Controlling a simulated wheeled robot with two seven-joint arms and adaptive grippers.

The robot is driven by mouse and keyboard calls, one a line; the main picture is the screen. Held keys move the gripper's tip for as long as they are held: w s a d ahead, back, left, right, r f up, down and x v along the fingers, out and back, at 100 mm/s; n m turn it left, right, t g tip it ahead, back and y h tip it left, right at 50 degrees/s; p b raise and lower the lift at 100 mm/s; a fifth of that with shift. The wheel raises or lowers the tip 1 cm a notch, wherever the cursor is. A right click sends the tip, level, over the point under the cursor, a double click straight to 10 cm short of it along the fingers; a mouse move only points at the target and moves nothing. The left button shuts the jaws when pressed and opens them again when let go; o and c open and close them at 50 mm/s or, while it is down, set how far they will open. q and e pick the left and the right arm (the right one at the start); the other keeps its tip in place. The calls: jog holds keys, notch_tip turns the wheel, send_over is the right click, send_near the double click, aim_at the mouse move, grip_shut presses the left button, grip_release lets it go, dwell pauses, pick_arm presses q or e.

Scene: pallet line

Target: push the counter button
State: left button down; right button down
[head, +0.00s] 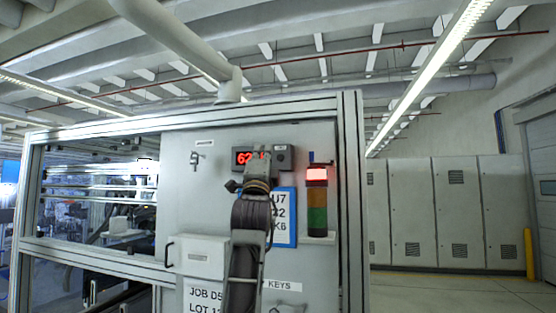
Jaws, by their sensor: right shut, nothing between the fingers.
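The counter (243,158) is a small dark box high on the grey machine panel, with red lit digits. I read a 6 and a 2; the digits after them are partly covered by my right gripper. A small round feature on the grey right part of the counter (283,157) looks like its button. My right gripper (261,164) is raised in front of the counter, shut and empty. Its tip overlaps the counter's lower middle, just left of the button. I cannot tell whether it touches. My left gripper is not in view.
A blue-edged sign (284,230) is partly behind my right arm. A stack light (317,205), lit red on top, stands to the right on a small ledge. A white box (200,256) juts from the panel at lower left. Grey cabinets (405,205) stand farther right.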

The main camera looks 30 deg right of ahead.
aim_at(280, 158)
jog(key=shift+d+f+m, duration=0.1)
jog(key=shift+m, duration=2.6)
jog(key=shift+w+d, duration=0.1)
jog(key=shift+w, duration=0.05)
jog(key=shift+w+d+p, duration=0.85)
jog(key=shift+w+d, duration=0.55)
jog(key=shift+d, duration=0.25)
jog(key=shift+w+d+p, duration=0.8)
jog(key=shift+w+d, duration=0.55)
jog(key=shift+d, duration=0.25)
